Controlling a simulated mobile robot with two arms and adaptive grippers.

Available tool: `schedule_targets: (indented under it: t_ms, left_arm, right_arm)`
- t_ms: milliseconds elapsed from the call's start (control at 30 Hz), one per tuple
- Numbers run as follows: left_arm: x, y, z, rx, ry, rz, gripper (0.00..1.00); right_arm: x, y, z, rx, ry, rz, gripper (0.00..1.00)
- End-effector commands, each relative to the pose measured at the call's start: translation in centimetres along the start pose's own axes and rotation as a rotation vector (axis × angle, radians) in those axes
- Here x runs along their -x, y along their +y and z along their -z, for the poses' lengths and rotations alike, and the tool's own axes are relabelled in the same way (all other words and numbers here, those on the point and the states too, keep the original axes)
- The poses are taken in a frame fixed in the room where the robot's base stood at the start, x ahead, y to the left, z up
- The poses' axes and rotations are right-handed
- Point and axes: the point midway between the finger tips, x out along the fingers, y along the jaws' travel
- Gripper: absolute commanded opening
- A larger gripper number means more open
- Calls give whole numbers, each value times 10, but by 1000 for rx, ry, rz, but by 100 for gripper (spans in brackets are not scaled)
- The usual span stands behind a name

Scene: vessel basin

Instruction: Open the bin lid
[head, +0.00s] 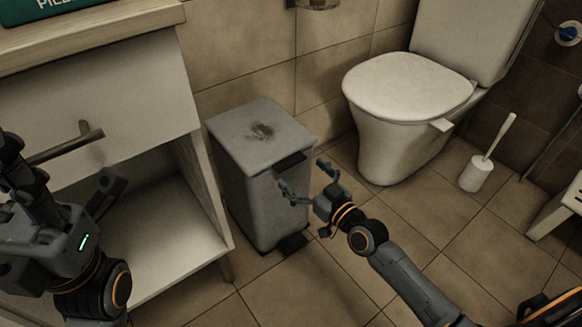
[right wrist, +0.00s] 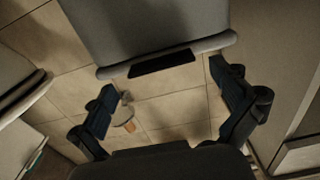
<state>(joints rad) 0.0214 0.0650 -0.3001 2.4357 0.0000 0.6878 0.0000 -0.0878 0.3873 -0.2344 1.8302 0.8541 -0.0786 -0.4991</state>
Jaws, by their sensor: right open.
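The grey pedal bin (head: 262,190) stands on the floor beside the cabinet. Its flat lid (head: 262,132), with a dark stain on top, is closed. A dark tab (head: 290,163) sits at the lid's front edge. My right gripper (head: 303,174) is open and empty, just in front of this edge. In the right wrist view, the bin (right wrist: 150,30) and the dark tab (right wrist: 162,63) lie ahead, between the spread fingers (right wrist: 163,78); contact cannot be told. My left gripper (head: 60,170) is at the left edge by the cabinet, partly cut off; its jaw state is unclear.
A white cabinet (head: 100,95) with a drawer handle and open lower shelf stands close to the bin's left. A toilet (head: 410,100) and a toilet brush (head: 480,172) are to the right. A dark pedal (head: 292,243) is at the bin's foot. The tiled floor in front is clear.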

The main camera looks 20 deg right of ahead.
Motion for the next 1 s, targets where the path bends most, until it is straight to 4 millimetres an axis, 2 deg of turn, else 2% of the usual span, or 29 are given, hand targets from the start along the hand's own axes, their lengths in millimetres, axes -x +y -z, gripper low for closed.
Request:
schedule_targets:
  t_ms: [100, 233, 400, 633, 667, 1000]
  left_arm:
    - [-1, 1, 2, -3, 22, -7, 40]
    - [-4, 1, 3, -4, 33, -12, 40]
    - [-6, 2, 3, -5, 41, -15, 40]
    - [-7, 2, 3, -5, 41, -16, 40]
    - [-7, 2, 3, -5, 41, -16, 40]
    - [-7, 2, 4, -5, 42, -16, 40]
  right_arm:
    - [-21, 0, -1, -2, 3, -1, 100]
    - [-35, 1, -1, 0, 2, -2, 100]
    - [-42, 0, 0, 0, -1, 0, 100]
    - [-43, 0, 0, 0, -1, 0, 100]
    - [-43, 0, 0, 0, -1, 0, 96]
    - [-42, 0, 0, 0, -1, 0, 28]
